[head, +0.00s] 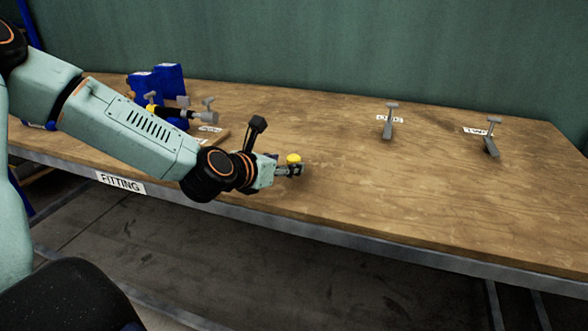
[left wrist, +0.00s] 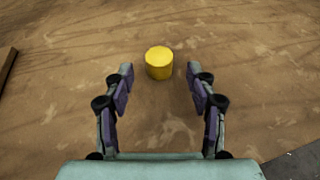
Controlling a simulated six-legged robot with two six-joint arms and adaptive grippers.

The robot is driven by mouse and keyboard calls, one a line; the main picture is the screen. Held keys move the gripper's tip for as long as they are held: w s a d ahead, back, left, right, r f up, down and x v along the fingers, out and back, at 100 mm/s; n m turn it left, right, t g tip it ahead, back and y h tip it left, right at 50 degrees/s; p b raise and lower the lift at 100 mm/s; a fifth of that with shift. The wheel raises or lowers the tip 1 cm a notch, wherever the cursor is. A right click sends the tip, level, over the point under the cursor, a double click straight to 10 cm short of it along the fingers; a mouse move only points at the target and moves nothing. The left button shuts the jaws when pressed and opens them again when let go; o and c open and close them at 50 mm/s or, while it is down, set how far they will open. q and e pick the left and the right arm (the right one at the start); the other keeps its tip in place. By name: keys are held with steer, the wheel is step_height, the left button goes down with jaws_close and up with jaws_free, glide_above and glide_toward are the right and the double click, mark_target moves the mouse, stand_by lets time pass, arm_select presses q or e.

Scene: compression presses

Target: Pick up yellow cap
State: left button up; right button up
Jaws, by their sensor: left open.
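The yellow cap (head: 293,158) is a small round yellow piece standing on the wooden table near its front edge. In the left wrist view the yellow cap (left wrist: 159,63) stands just beyond the fingertips, roughly midway between the two fingers. My left gripper (head: 296,169) reaches in low over the table from the left, close to the cap. It also shows in the left wrist view (left wrist: 159,78), with its fingers open and nothing between them. In the head view the gripper partly hides the cap's lower part. My right gripper is not in view.
The wooden table (head: 360,200) is mostly clear around the cap. Two grey upright pieces stand behind to the right, one centre (head: 388,122), one further right (head: 491,140), by white labels. A blue fixture (head: 168,80) stands at the back left. The FITTING sign (head: 121,183) is on the front edge.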

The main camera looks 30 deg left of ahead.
mark_target(290, 162)
arm_select(q)
steer(key=shift+b+x, duration=0.75)
steer(key=shift+x, duration=0.4)
steer(key=shift+w+f, duration=0.15)
steer(key=shift+w, duration=0.3)
steer(key=shift+c, duration=0.4)
steer(key=c, duration=0.8)
